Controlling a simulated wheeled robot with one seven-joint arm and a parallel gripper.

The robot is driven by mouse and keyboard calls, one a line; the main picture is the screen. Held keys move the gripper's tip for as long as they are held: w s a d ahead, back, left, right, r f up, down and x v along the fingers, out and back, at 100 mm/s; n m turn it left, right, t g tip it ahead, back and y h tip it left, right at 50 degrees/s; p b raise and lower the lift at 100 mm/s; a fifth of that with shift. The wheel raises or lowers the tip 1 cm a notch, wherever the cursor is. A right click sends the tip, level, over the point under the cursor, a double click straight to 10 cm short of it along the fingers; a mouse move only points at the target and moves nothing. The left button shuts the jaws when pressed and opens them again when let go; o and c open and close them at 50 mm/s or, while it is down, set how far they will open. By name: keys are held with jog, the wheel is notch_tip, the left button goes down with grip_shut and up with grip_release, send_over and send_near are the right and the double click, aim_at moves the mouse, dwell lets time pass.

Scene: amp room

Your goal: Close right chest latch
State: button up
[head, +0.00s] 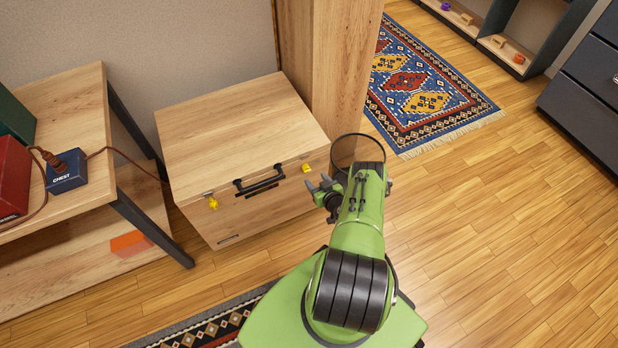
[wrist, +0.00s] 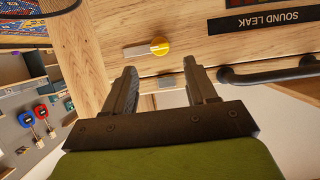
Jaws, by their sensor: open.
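The wooden chest (head: 185,135) stands against the wall with its lid down. Its right latch (head: 307,168) is a small yellow piece high on the front face. In the wrist view, which is upside down, the right latch (wrist: 160,46) shows a round yellow knob with a pale tab pointing left. A small metal plate (wrist: 168,83) sits at the lid edge and shows between my fingers. My gripper (head: 319,184) is open and empty, in front of and just right of the latch. In the wrist view my gripper (wrist: 160,67) has its fingertips either side of the latch's line, apparently apart from it.
A black handle (head: 260,181) and a yellow left latch (head: 213,203) are on the chest's front. A wooden post (head: 335,70) stands behind its right end. A table (head: 80,205) with a blue CHEST box (head: 66,172) is at left. Open floor (head: 490,220) lies right.

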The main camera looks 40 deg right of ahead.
aim_at(308, 171)
jog(key=b+x, duration=0.3)
jog(key=x, duration=0.4)
jog(key=shift+w+d+f, duration=0.1)
jog(key=shift+w, duration=0.05)
jog(key=shift+c, duration=0.3)
jog(key=c, duration=1)
